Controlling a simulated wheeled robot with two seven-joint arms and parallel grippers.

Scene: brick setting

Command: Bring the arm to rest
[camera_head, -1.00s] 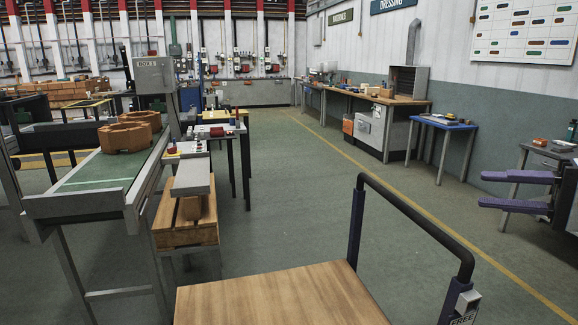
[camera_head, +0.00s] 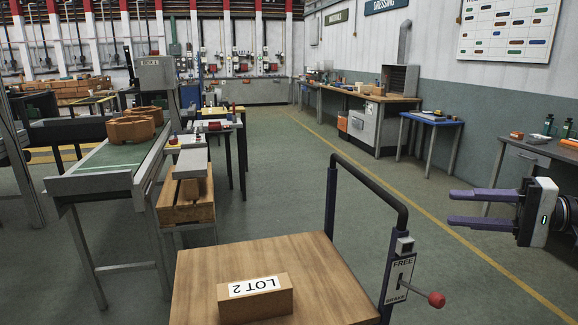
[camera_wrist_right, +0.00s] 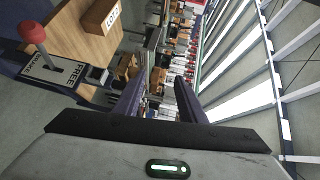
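My right gripper (camera_head: 482,207) is at the right edge of the head view, held up in the air to the right of the cart. Its two purple fingers point left and stand apart with nothing between them. In the right wrist view the fingers (camera_wrist_right: 155,98) also show apart and empty. The brick labelled LOT 2 (camera_head: 256,301) lies on the wooden top of the cart (camera_head: 320,262), clear of the gripper. It also shows in the right wrist view (camera_wrist_right: 100,17). My left gripper is not in the frames.
The cart has a dark handle (camera_head: 375,180) and a FREE/BRAKE plate with a red-knobbed lever (camera_head: 436,299). A grey table (camera_head: 545,150) is behind the right gripper. The aisle floor (camera_head: 285,170) is clear.

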